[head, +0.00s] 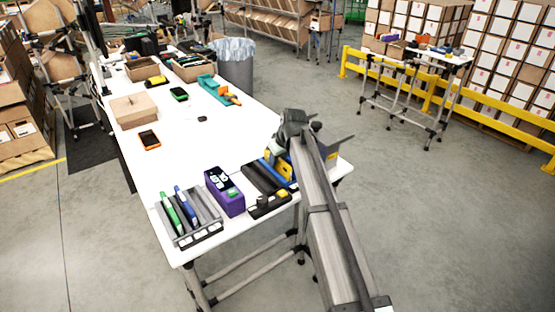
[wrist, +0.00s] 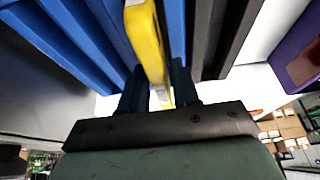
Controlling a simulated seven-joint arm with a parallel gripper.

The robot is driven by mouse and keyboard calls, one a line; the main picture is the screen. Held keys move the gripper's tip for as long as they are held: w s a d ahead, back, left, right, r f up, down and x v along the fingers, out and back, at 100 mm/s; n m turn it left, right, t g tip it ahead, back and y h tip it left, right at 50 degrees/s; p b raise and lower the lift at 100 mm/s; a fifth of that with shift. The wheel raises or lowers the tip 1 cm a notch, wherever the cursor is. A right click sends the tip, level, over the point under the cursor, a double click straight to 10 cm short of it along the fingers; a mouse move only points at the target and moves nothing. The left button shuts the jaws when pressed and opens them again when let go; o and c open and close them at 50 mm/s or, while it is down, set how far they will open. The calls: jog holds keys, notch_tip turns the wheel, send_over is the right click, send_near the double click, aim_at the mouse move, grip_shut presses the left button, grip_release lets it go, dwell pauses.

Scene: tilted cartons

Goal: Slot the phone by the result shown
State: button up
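My gripper (wrist: 160,95) is at the blue rack (wrist: 75,45), its two dark fingers closed on either side of a yellow phone (wrist: 148,40). The phone stands on edge among the blue dividers; how deep it sits is hidden. In the head view my arm covers part of the blue rack, and yellow (head: 286,169) shows there. The purple tester (head: 224,191) stands left of a dark grey rack (head: 258,180), with a lit screen whose result is too small to read. A light grey rack (head: 188,216) at the front left holds a green phone (head: 171,214) and a blue phone (head: 186,204).
An orange-edged phone (head: 150,139), a green-edged phone (head: 179,94) and a small black object (head: 202,119) lie on the white table (head: 225,135). A cardboard box (head: 133,111) and a teal-and-orange item (head: 218,90) are farther back.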

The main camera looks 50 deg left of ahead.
jog(key=o, duration=0.3)
jog(key=v, duration=1.3)
jog(key=shift+d+r, duration=0.2)
jog(key=shift+r, duration=0.1)
jog(key=shift+r, duration=0.1)
jog(key=shift+r, duration=3.4)
